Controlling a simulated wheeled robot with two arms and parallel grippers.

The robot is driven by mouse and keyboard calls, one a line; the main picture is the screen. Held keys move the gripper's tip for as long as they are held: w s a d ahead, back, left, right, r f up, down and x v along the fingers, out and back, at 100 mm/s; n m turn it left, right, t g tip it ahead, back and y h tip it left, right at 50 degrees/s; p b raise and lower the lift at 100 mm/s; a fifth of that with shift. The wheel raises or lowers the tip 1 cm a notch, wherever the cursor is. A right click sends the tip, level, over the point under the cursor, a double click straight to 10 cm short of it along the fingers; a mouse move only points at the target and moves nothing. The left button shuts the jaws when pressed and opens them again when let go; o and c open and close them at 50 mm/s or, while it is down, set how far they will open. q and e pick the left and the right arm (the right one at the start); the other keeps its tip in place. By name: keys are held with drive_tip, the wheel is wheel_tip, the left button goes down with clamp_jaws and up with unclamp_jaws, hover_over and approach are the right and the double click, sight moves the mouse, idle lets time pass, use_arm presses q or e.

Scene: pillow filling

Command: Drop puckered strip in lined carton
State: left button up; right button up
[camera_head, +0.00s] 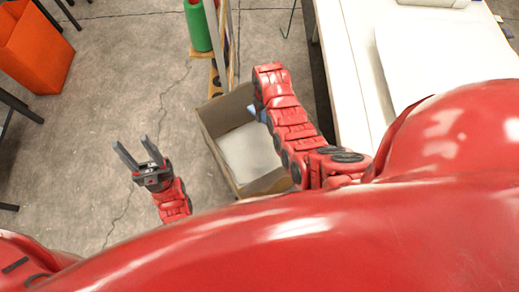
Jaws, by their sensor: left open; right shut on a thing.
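The lined carton (218,152) stands open on the floor near the middle, with a white lining (248,152) inside. My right arm reaches over its right side, and my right gripper (259,104) points down there, mostly hidden behind the wrist. A small light-blue piece (252,109), which looks like the puckered strip, shows just below it, over the far part of the carton. Most of the strip is hidden, and I cannot tell whether it touches the lining. My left gripper (137,154) is open and empty above the floor, left of the carton.
A white-topped table (352,60) stands to the right, with a large white sheet or cushion (440,55) on it. A rack with a green roll (197,25) stands behind the carton. An orange bin (35,45) is at far left. The floor around my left gripper is clear.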

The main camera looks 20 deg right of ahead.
drive_tip(key=shift+f+b, duration=1)
drive_tip(key=shift+f, duration=0.95)
drive_tip(key=o, duration=1.4)
drive_tip(key=shift+r, duration=0.2)
